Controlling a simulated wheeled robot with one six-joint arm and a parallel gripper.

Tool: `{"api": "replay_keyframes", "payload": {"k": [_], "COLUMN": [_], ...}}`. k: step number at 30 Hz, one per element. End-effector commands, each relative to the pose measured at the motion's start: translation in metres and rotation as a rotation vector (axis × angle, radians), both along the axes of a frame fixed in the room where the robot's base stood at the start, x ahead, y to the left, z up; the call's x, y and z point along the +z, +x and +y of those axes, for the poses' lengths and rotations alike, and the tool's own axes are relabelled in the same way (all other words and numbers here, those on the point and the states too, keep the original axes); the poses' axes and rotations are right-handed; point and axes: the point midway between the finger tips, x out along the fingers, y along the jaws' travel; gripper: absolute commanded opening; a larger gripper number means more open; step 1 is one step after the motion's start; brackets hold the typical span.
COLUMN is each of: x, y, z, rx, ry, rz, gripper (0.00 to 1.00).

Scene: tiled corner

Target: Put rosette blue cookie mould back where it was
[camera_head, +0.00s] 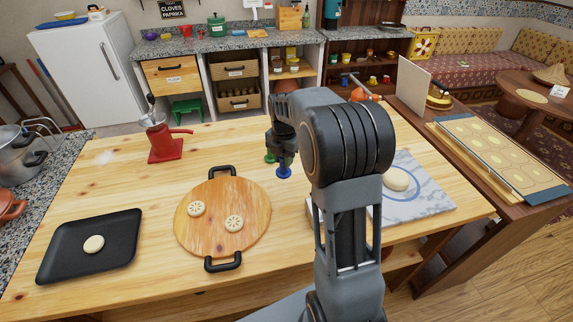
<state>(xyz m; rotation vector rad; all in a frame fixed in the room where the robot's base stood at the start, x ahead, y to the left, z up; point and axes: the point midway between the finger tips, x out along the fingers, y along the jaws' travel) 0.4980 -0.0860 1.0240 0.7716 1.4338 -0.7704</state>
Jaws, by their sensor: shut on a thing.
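My gripper (284,160) points down above the middle of the wooden table, behind the round board. It is shut on the blue cookie mould (284,173), whose blue base shows just below the fingertips. I cannot tell whether the mould touches the table. A green mould (269,157) stands just left of it, partly hidden by the gripper. The blue mould's rosette face is not visible.
A round wooden board (222,243) with two stamped cookies lies left of my gripper. A black tray (66,262) with a plain dough round is farther left. A red press (166,155) stands behind. A marble slab (430,206) with dough lies right, partly behind my arm.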

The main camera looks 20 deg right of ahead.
Motion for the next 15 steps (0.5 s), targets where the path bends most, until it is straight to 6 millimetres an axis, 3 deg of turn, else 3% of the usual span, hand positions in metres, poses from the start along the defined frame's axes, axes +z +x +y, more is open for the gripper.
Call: {"api": "replay_keyframes", "payload": {"k": [6,15], "x": [-0.028,-0.040], "y": [0.018,0.025], "z": [-0.014,-0.021], "rx": [0.002,0.002], "ry": [0.000,0.000], "rz": [0.000,-0.001], "gripper": [0.09,0.09]}}
